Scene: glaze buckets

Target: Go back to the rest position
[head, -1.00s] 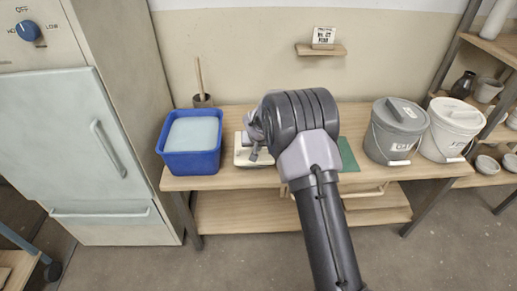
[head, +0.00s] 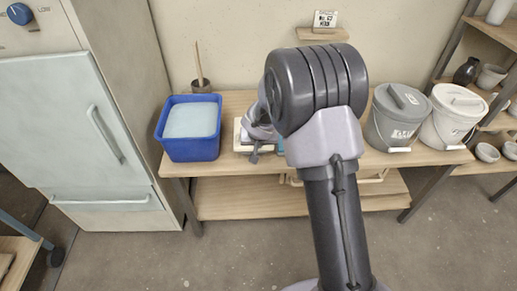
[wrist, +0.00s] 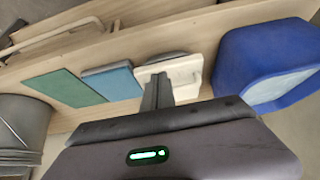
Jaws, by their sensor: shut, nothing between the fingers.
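My gripper (head: 255,155) shows in the head view at the left of my arm, above the table near a white tray (head: 238,147). My arm hides part of it and the middle of the table. In the wrist view my gripper (wrist: 158,78) has its fingers together, with nothing between them. It is in front of the white tray (wrist: 186,73), which holds a grey item. I cannot tell the height between them.
A blue tub (head: 190,150) stands left of my gripper. A grey bucket (head: 378,135) and a white bucket (head: 440,135) stand at the right of the wooden table (head: 240,100). A blue block (wrist: 112,82) and a green mat (wrist: 68,88) lie beside the tray.

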